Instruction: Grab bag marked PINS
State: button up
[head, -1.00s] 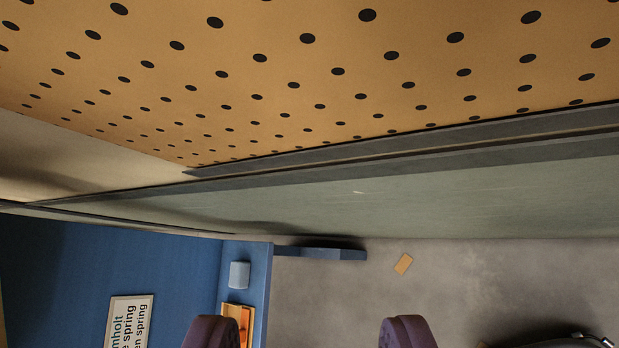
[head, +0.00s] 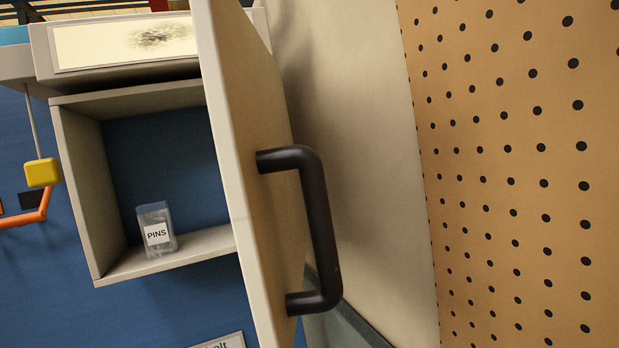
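The bag marked PINS (head: 157,246) is small, clear and greyish, with a white label in black letters. It stands on the floor of an open wall cabinet (head: 76,190), left of the middle of the head view. The cabinet's door (head: 247,150) stands open toward me, just right of the bag, and its dark handle (head: 322,230) faces right. My gripper does not show in the head view now.
A perforated tan panel (head: 520,200) fills the right side. A framed picture (head: 125,40) is above the cabinet. A yellow block (head: 42,173) and an orange hooked piece (head: 30,217) are at the left against the blue wall.

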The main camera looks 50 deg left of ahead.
aim_at(155, 221)
jog(key=k+l+u, duration=0.1)
jog(key=u, duration=1.45)
jog(key=k+j+u, duration=0.3)
jog(key=k+l, duration=0.05)
